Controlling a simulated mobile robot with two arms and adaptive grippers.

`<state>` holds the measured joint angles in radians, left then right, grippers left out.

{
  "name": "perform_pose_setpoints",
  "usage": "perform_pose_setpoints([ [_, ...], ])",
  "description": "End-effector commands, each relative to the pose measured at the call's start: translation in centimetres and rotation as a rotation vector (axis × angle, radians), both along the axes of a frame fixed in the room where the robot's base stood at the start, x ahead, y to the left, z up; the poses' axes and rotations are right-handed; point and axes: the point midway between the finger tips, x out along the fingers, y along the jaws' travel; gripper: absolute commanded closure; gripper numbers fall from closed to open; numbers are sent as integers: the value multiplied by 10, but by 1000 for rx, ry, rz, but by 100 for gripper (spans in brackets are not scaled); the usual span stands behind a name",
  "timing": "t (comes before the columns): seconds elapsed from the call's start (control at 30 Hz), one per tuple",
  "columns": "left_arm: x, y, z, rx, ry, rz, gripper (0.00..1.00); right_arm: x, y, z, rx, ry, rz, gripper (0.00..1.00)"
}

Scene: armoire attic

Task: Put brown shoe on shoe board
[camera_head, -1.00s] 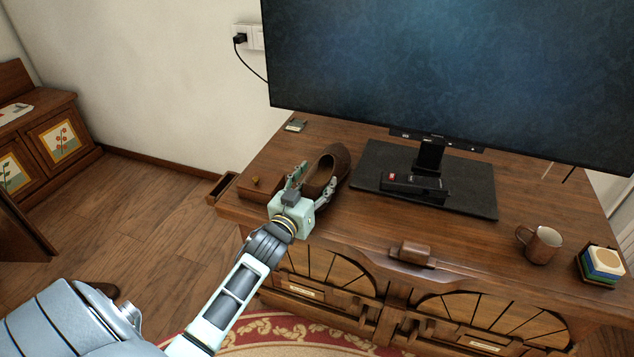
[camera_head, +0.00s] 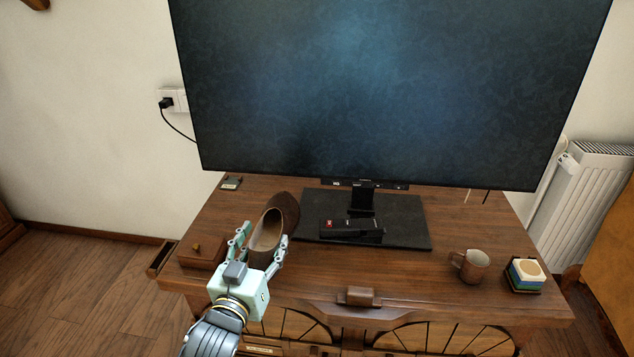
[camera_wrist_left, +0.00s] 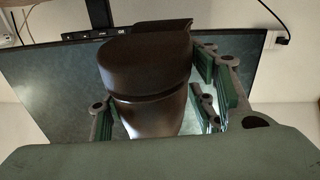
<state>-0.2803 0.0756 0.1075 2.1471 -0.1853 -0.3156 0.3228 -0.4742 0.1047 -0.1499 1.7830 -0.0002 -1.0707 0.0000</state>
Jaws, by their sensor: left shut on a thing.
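The brown shoe (camera_head: 270,228) is over the left part of the TV cabinet top in the head view, its toe pointing toward the back. My left gripper (camera_head: 262,243) is shut on the shoe near its heel, with a finger on each side. In the left wrist view the shoe (camera_wrist_left: 146,75) fills the middle, between the green-padded fingers (camera_wrist_left: 158,98). I cannot tell whether the shoe touches the cabinet top. My right gripper is not in view, and I see no shoe board in these frames.
A large TV (camera_head: 370,90) stands on a black base (camera_head: 405,222) just right of the shoe. A small wooden box (camera_head: 203,254) is left of the gripper. A mug (camera_head: 470,265) and stacked coasters (camera_head: 526,273) are at the right. The front middle of the cabinet top (camera_head: 400,275) is mostly clear.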

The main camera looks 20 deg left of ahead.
Motion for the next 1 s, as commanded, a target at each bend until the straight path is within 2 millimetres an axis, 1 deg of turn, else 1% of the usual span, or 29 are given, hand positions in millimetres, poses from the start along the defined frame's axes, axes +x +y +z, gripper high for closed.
perform_pose_setpoints([
  [0.03, -1, -1, 3, 1, -4, -1, 86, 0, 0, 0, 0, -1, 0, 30],
  [0.17, -5, -7, 3, 2, -3, -9, 86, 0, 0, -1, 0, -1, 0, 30],
  [0.27, -14, -26, 3, 4, 1, -33, 86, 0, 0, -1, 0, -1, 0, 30],
  [0.4, -36, -61, 8, 7, 3, -78, 86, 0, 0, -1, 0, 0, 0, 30],
  [0.5, -52, -84, 14, 6, 2, -106, 86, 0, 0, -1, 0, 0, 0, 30],
  [0.67, -75, -111, 27, -2, -3, -138, 86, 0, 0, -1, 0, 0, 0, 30],
  [0.7, -78, -115, 32, -1, -6, -142, 86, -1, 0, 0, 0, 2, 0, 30],
  [0.77, -76, -113, 40, 2, -6, -141, 86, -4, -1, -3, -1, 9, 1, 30],
  [1.0, -75, -113, 68, 1, -6, -141, 86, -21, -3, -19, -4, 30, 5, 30],
])
